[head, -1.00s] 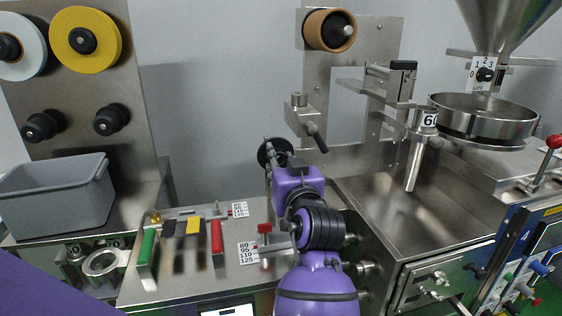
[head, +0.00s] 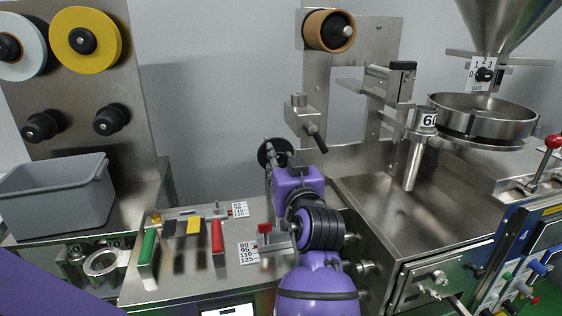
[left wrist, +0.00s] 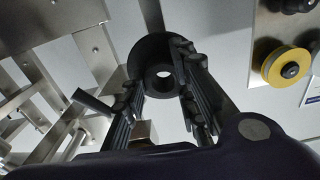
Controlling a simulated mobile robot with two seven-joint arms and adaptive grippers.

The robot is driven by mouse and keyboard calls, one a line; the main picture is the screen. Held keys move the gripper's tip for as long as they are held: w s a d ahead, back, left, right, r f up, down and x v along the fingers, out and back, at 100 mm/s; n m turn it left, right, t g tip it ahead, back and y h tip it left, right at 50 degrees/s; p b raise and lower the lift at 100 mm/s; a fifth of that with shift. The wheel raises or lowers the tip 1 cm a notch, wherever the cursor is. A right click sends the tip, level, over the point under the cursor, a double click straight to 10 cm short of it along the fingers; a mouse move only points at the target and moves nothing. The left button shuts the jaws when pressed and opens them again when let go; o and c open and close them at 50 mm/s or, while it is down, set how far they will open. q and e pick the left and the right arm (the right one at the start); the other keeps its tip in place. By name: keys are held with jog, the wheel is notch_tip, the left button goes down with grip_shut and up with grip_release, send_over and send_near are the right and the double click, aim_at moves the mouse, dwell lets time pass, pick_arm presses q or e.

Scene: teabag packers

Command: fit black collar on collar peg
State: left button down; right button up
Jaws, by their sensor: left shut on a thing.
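The black collar (left wrist: 150,52) is a round disc with a hub and a central hole, in the middle of the left wrist view. My left gripper (left wrist: 165,75) is shut on it, a finger on each side. I cannot tell for sure which fitting is the collar peg. My right gripper is not in view.
A steel block with a black handle (head: 316,137) is close right of the collar. A brown roll (head: 325,30) hangs above. A grey bin (head: 55,195) stands left. Coloured blocks, including a red one (head: 217,236), stand on the bench. Open air lies left of the collar.

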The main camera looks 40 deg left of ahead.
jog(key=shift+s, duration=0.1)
pick_arm(q)
jog(key=shift+w+a, duration=0.2)
jog(key=shift+a, duration=0.05)
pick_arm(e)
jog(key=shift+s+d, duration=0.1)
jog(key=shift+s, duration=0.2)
pick_arm(q)
jog(key=shift+w+a, duration=0.25)
jog(key=shift+a, duration=0.05)
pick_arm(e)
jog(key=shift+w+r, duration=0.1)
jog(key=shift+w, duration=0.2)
pick_arm(q)
jog(key=shift+w+a, duration=0.2)
jog(key=shift+a, duration=0.05)
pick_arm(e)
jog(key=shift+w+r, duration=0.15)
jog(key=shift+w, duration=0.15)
pick_arm(q)
jog(key=shift+w+a, duration=0.1)
jog(key=shift+w+a, duration=0.15)
jog(key=shift+a, duration=0.1)
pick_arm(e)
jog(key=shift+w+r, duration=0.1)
pick_arm(q)
jog(key=shift+w+a+p, duration=0.15)
jog(key=shift+p, duration=0.15)
